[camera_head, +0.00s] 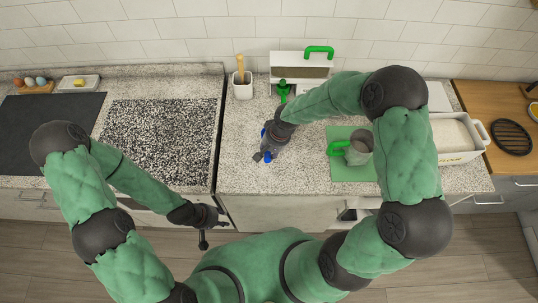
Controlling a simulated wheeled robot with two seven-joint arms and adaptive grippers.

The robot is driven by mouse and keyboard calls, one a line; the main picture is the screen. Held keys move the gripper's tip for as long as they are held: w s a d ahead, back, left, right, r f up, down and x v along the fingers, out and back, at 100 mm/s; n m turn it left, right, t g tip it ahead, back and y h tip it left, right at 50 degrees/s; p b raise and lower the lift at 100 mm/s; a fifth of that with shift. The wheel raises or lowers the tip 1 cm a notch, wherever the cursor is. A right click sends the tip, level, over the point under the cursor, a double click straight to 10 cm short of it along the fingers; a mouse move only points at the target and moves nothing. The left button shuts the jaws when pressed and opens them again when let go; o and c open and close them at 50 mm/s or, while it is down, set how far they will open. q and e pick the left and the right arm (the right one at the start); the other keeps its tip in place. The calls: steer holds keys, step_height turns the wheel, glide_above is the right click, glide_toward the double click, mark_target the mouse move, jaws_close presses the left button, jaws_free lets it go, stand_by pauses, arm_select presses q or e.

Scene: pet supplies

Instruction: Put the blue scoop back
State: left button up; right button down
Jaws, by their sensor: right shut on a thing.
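The blue scoop (268,156) shows only as small blue patches at my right gripper (263,157). My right gripper is shut on it over the speckled counter, left of the green mat. The gripper and forearm hide most of the scoop, so its tilt and whether it touches the counter cannot be told. My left gripper (212,233) hangs in front of the counter's front edge with its fingers apart and nothing between them. A white stand (300,58) at the back wall has a green handle (319,50) on top.
A green mat (345,178) holds a grey cup-like thing with a green handle (338,148). A white bin (457,157) stands right of it. A white pot (243,91) with a yellow handle and a green item (283,92) stand at the back.

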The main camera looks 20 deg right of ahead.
steer(key=shift+w+f, duration=0.2)
steer(key=shift+f, duration=0.35)
steer(key=shift+d+x, duration=0.15)
steer(key=shift+x, duration=0.5)
steer(key=shift+d+x, duration=0.15)
steer(key=shift+x, duration=0.45)
steer(key=shift+s+f, duration=0.1)
steer(key=shift+f, duration=0.05)
steer(key=shift+f, duration=0.15)
steer(key=c, duration=0.9)
jaws_free()
steer(key=v, duration=1.2)
steer(key=shift+r+p, duration=0.25)
steer(key=shift+p, duration=0.05)
